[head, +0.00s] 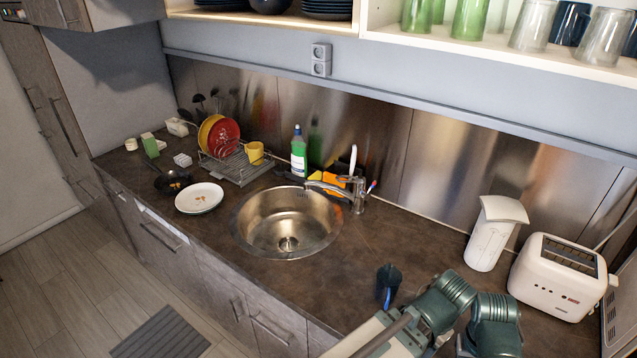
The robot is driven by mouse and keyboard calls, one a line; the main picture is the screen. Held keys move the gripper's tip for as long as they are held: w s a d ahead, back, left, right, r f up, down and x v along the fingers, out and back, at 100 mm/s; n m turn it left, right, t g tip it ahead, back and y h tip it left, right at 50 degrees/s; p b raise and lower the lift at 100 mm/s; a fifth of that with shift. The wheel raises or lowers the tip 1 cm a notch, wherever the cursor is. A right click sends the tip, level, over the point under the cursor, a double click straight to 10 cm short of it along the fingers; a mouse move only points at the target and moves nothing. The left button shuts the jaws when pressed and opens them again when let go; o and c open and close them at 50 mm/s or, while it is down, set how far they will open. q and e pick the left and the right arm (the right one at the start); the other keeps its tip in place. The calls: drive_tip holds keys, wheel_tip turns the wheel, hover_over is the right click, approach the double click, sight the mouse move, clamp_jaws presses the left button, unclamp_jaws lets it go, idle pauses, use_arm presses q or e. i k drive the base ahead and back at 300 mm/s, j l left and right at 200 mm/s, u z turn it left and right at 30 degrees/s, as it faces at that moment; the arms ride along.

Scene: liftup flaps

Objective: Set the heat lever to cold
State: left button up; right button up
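The metal faucet (357,197) stands at the back right rim of the round steel sink (265,240), its spout reaching left over the basin. The heat lever cannot be told apart clearly on the small faucet. A pale upright stick (352,160) shows just behind the faucet; I cannot tell whether it belongs to it. My own teal and grey arm links show at the lower right edge, in front of the counter and well apart from the faucet. Neither gripper's fingers can be made out, and nothing touches the faucet.
Shelves overhang the back.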

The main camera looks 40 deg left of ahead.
sight(365, 196)
drive_tip(key=j+u, duration=0.15)
drive_tip(key=u, duration=0.85)
